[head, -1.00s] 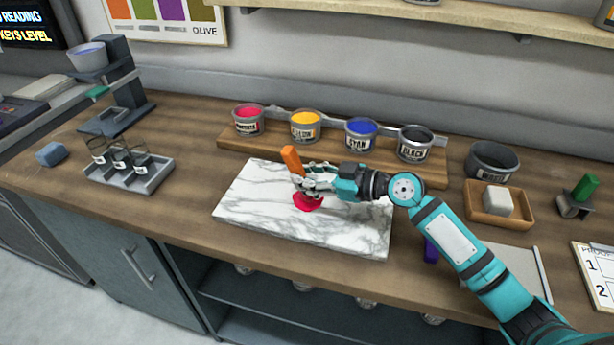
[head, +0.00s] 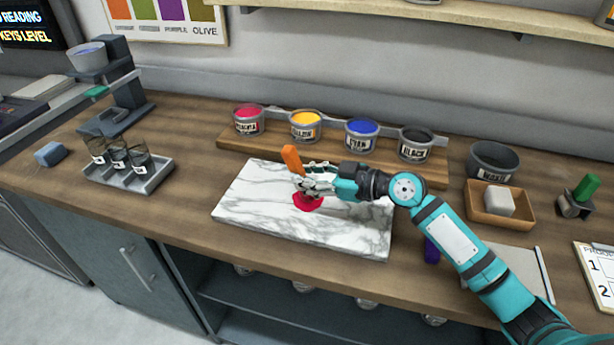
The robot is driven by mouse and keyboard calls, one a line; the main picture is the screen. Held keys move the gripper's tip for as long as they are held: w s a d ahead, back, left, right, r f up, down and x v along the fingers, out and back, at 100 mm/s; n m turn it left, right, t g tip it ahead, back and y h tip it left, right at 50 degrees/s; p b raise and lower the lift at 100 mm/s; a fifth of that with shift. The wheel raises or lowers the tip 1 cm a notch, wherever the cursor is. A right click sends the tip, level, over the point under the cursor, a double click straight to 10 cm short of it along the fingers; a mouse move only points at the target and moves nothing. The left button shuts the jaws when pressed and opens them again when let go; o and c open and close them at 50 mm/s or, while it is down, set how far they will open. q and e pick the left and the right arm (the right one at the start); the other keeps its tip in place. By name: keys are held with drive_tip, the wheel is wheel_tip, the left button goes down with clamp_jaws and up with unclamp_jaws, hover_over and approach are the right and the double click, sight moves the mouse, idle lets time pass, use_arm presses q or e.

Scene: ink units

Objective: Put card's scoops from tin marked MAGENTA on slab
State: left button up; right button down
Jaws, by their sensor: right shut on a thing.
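The white marble slab (head: 345,235) lies on the bench, with a magenta ink patch (head: 307,203) near its middle. My right gripper (head: 308,185) is shut on a tool with an orange handle (head: 291,158), held upright over the patch. The tool's lower end is hidden by the fingers and ink, so I cannot tell whether it touches the slab. The tin of magenta ink (head: 248,119) stands open at the left end of the wooden riser behind the slab. A card (head: 594,272) with numbered lines lies at the right edge, partly cut off. My left gripper is not in view.
Tins of yellow (head: 305,126), blue (head: 361,135) and black ink (head: 415,144) share the riser (head: 270,147). A dark waste tin (head: 493,160) and a wooden tray (head: 510,216) with a white block stand right. A rack of small jars (head: 145,178) stands left.

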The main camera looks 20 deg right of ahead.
drive_tip(key=shift+f, duration=0.15)
wheel_tip(320, 180, up, 5)
drive_tip(key=p, duration=0.3)
idle(0.6)
